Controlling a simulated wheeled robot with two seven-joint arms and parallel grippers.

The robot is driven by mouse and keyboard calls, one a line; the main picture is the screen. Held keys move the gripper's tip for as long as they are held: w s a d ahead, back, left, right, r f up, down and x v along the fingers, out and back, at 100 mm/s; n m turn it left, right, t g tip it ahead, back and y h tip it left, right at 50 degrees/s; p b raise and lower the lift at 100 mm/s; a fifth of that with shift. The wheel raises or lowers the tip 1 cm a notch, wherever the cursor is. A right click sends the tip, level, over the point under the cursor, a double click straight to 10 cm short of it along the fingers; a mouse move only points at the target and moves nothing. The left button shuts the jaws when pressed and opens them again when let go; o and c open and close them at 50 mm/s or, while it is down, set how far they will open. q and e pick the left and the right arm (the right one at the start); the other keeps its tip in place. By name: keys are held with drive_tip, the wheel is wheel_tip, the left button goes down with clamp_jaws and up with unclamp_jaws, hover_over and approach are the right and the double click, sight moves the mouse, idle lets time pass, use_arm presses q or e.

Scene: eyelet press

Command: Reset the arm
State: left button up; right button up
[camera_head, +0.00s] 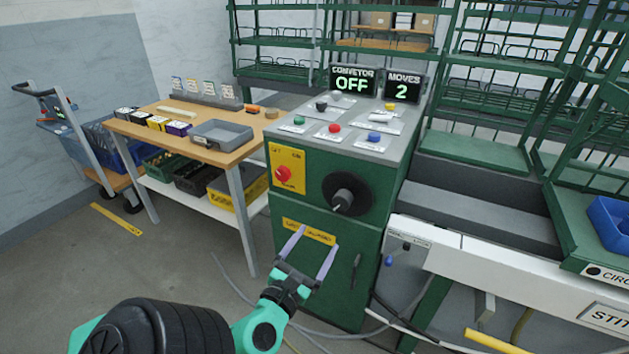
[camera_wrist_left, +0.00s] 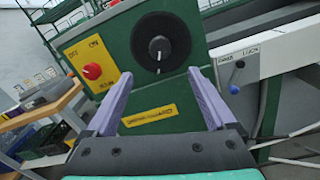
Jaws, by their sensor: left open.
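My left gripper (camera_head: 309,252) is open and empty, with its purple fingers spread in front of the lower front of a green machine cabinet (camera_head: 308,211). In the left wrist view its fingertips (camera_wrist_left: 160,90) stand apart, below a black round dial (camera_wrist_left: 160,42) with a white mark. The dial (camera_head: 347,193) sits on the cabinet front. Left of it is a yellow plate with a red knob (camera_head: 283,174). I see nothing between the fingers. My right gripper is not in view.
Signs (camera_head: 352,82) above the cabinet read "CONVEYOR OFF" and "MOVES 2". A wooden table (camera_head: 185,147) with a grey tray (camera_head: 221,134) stands left. A white conveyor rail (camera_head: 480,262) is right, with green racks behind. Cables (camera_head: 235,284) lie on the floor.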

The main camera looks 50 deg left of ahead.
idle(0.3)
use_arm(q)
drive_tip(key=s+a+f+n+g+p, duration=0.25)
drive_tip(key=f+n, duration=0.25)
drive_tip(key=f, duration=0.4)
drive_tip(key=s+a+f+n+g+p, duration=0.1)
drive_tip(key=s+a+f+n+g, duration=0.15)
drive_tip(key=f+n+g, duration=0.4)
drive_tip(key=s+a+f+n+g+p, duration=0.1)
drive_tip(key=s+a+f+n+p, duration=0.2)
drive_tip(key=f, duration=0.7)
drive_tip(key=s+d+f+n+g+h+p, duration=0.2)
drive_tip(key=s+d+f+n+g+h, duration=0.4)
drive_tip(key=s+d+f+n, duration=0.9)
wheel_tip(320, 180, down, 3)
drive_tip(key=s+n, duration=0.2)
drive_tip(key=n, duration=0.1)
drive_tip(key=shift+d+p, duration=0.25)
drive_tip(key=shift+p, duration=0.15)
drive_tip(key=shift+r, duration=0.15)
